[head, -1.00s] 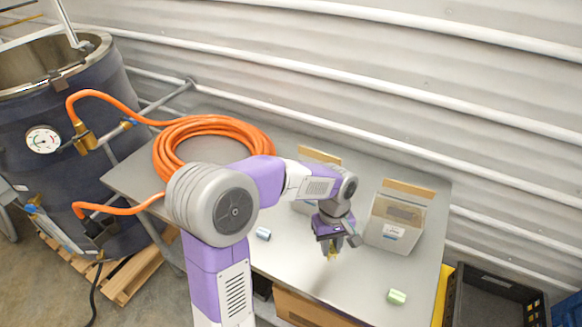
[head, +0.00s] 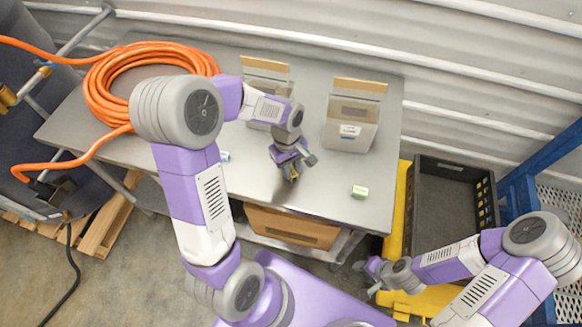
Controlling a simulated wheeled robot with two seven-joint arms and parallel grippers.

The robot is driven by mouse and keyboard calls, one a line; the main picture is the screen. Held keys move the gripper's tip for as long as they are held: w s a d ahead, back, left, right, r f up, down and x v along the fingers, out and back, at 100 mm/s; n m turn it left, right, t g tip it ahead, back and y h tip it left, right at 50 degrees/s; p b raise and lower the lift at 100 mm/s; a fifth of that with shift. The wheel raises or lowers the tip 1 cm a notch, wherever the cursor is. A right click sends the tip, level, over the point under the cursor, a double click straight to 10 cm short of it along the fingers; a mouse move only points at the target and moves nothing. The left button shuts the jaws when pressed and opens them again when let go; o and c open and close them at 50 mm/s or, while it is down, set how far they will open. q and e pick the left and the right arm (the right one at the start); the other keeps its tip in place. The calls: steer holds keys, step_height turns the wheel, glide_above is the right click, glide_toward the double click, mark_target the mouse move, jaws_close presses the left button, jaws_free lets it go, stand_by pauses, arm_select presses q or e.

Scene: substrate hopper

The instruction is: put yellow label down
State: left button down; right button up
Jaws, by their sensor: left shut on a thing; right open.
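My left gripper (head: 291,170) points down over the front part of the grey metal table (head: 330,205). It is shut on the yellow label (head: 291,177), a small piece mostly hidden between the fingers. Whether the label touches the tabletop I cannot tell. A green label (head: 359,192) lies on the table to the right of it. A small blue piece (head: 224,156) lies to the left, partly hidden by my arm. My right gripper (head: 364,279) is open and empty, low in front of the table.
Two grey bins with tan top boards stand at the table's back, the left one (head: 263,67) partly behind my arm and the right one (head: 351,125) clear. A coiled orange hose (head: 105,85) lies at left. A black crate (head: 451,168) stands right of the table.

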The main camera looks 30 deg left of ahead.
arm_select(q)
steer(key=c, duration=1.4)
jaws_free()
steer(key=shift+f, duration=0.15)
steer(key=o, duration=0.4)
steer(key=shift+o, duration=0.2)
steer(key=shift+r, duration=0.25)
step_height(320, 180, up, 12)
steer(key=a+p, duration=0.1)
steer(key=p, duration=0.1)
steer(key=shift+w+a, duration=0.25)
steer(key=shift+w, duration=0.2)
steer(key=shift+f, duration=0.15)
